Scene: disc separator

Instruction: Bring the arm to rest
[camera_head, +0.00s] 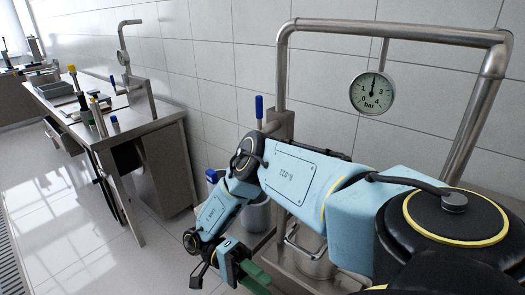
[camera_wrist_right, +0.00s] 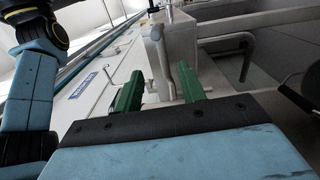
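My right arm reaches in from the right in the head view, bent at the elbow, with its forearm pointing down and left. My right gripper (camera_head: 250,274) hangs low near the bottom edge, beside the metal separator frame. In the right wrist view, the two green fingers of my right gripper (camera_wrist_right: 160,72) stand apart. I see nothing held between them; grey machine parts show behind the gap. My left gripper is in neither view.
A pressure gauge (camera_head: 372,93) hangs from a steel pipe frame (camera_head: 400,30) on the right. A workbench (camera_head: 165,125) with tools stands at the left. The tiled floor (camera_head: 60,225) in front of it is clear.

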